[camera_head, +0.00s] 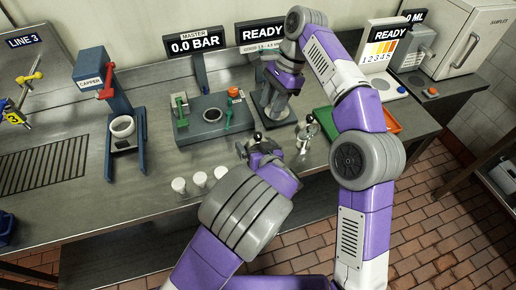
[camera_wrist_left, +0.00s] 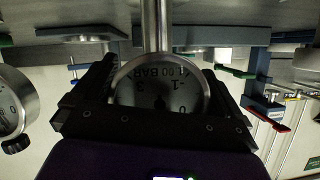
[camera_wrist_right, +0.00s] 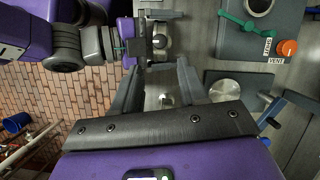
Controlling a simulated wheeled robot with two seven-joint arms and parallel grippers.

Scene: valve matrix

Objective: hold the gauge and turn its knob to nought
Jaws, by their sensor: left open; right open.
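A round metal gauge (camera_wrist_left: 160,88) with a dark dial marked BAR sits between the fingers of my left gripper (camera_wrist_left: 160,95). Its face is upside down in the left wrist view, its stem points up there, and the needle is too dark to read. The left gripper (camera_head: 258,146) is open around it, low over the bench front. My right gripper (camera_head: 272,108) is open, pointing down behind the left one. In the right wrist view its fingers (camera_wrist_right: 160,80) hold nothing. A second gauge (camera_head: 308,130) stands to the right; it also shows in the left wrist view (camera_wrist_left: 12,102).
A block (camera_head: 212,114) with a green lever and orange knob stands behind, under the MASTER 0.0 BAR display (camera_head: 194,43). Three white cups (camera_head: 200,180) stand left of my left gripper. A capper (camera_head: 104,85) is farther left. A green tray (camera_head: 325,121) and orange tray (camera_head: 391,121) lie right.

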